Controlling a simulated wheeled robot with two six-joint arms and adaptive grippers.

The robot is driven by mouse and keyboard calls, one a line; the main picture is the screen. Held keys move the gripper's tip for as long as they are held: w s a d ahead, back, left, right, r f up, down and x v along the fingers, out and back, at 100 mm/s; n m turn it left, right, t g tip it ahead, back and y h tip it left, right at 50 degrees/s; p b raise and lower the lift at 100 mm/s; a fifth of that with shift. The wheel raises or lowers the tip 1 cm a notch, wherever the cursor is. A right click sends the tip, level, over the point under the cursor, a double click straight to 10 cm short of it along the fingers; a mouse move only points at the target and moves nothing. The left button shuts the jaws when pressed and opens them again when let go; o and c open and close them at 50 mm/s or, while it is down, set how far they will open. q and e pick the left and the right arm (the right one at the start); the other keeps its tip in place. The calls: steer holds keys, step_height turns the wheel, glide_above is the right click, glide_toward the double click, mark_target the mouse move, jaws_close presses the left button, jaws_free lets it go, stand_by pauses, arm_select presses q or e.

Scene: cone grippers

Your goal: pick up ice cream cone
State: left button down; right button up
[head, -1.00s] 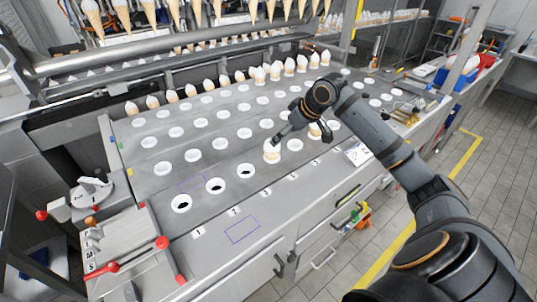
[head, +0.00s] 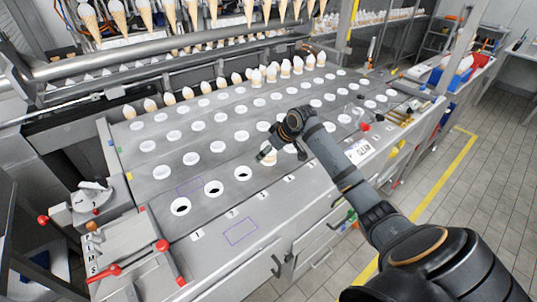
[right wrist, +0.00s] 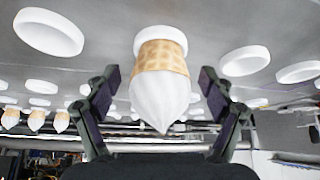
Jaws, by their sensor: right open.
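An ice cream cone with white soft-serve on a tan wafer stands in a white ring holder in the slotted grey work surface. In the head view this cone (head: 269,158) is partly covered by my right gripper (head: 280,153). In the right wrist view the cone (right wrist: 163,92) appears upside down, with its white tip toward the camera. My right gripper (right wrist: 160,78) is open, with one finger on each side of the cone and a visible gap to both. My left gripper is not in view.
The grey work surface (head: 215,160) has many white ring holders, mostly empty. A row of filled cones (head: 285,69) stands along its back edge. More cones hang above a metal rail. A lever device with red knobs (head: 163,245) is at front left.

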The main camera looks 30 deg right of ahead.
steer(key=c, duration=0.9)
steer(key=shift+c, duration=0.3)
steer(key=shift+r, duration=0.15)
